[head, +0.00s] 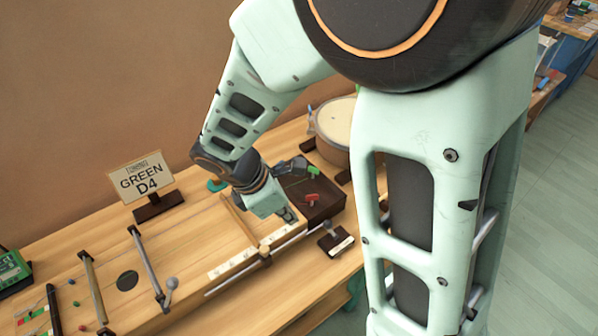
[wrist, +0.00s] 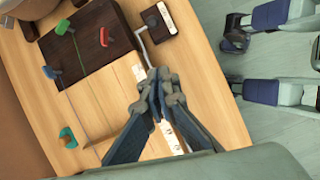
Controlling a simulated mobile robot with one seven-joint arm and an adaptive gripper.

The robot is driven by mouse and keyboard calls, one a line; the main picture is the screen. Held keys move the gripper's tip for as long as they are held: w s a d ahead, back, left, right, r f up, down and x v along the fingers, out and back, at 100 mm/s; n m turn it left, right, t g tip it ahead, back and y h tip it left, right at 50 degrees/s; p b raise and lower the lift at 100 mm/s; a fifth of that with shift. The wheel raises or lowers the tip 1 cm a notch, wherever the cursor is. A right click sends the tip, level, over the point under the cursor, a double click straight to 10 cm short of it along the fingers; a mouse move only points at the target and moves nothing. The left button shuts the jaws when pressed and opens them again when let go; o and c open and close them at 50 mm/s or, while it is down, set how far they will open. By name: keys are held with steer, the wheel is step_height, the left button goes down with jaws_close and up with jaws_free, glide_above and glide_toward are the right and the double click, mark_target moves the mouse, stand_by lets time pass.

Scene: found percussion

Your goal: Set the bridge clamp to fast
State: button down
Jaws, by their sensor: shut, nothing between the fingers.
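The long pale wooden string board (head: 195,255) lies along the bench with a white marked strip on its front edge. A light wooden bridge (head: 238,219) crosses it, with a small knob (head: 264,250) at its near end; I cannot tell the clamp's setting. A grey bar with a ball-ended lever (head: 171,284) crosses the board farther left. My gripper (head: 288,215) is over the board's right end, right of the bridge. It is shut and empty; its fingertips (wrist: 158,92) show above the white strip in the wrist view. The gripper hides part of the board.
A dark brown block (head: 320,199) with red and green pegs stands right of my gripper. A small black stand with a grey lever and label (head: 336,241) is near the front edge. A drum (head: 334,128) and a "GREEN D4" sign (head: 143,179) stand behind.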

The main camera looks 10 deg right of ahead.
steer(key=shift+s+a+f, duration=0.2)
steer(key=shift+a+f, duration=0.05)
steer(key=shift+a, duration=0.1)
steer(key=shift+d, duration=0.1)
glide_toward(331, 230)
step_height(331, 230, down, 4)
steer(key=a, duration=0.2)
steer(key=shift+w+d+f, duration=0.1)
steer(key=shift+d+f, duration=0.05)
steer(key=shift+d, duration=0.45)
steer(key=shift+w+d+r, duration=0.1)
steer(key=shift+w+r, duration=0.1)
